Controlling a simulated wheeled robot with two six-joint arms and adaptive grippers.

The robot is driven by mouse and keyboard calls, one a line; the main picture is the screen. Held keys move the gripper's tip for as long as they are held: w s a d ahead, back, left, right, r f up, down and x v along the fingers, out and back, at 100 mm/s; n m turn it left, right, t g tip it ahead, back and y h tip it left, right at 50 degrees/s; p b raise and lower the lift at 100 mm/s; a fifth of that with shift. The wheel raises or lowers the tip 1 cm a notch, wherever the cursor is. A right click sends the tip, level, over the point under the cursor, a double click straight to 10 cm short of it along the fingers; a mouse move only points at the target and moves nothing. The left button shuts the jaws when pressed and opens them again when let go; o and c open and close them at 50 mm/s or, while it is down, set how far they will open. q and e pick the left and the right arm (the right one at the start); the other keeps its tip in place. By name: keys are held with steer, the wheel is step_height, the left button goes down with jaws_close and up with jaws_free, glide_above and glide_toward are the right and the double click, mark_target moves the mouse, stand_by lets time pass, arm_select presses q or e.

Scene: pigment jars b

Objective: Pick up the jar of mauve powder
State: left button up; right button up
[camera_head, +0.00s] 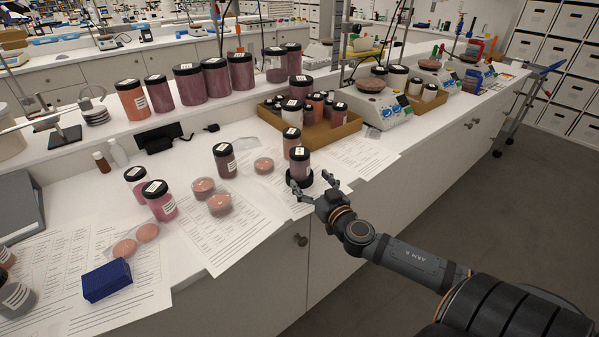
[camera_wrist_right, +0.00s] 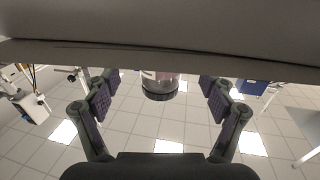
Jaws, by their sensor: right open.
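In the right wrist view, which looks upside down, the jar (camera_wrist_right: 160,84) sits centred between the two open fingers, apart from both pads. A darker purple-mauve jar (camera_head: 224,161) stands further left. The label writing is too small to read. My left gripper is not in view.
A brownish-pink jar (camera_head: 291,142) stands close behind the jar at my gripper. Pink jars (camera_head: 161,206), powder dishes (camera_head: 220,204) and a blue box (camera_head: 106,280) lie left among printed sheets. A cardboard tray (camera_head: 335,136) of jars is behind. Larger jars line the raised shelf.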

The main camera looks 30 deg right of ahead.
mark_target(304, 174)
steer(key=w+p, duration=0.1)
steer(key=w, duration=0.4)
steer(key=shift+w+d+p, duration=0.15)
steer(key=shift+d+p, duration=0.05)
steer(key=shift+p, duration=0.15)
steer(key=shift+f, duration=0.1)
steer(key=c, duration=1.4)
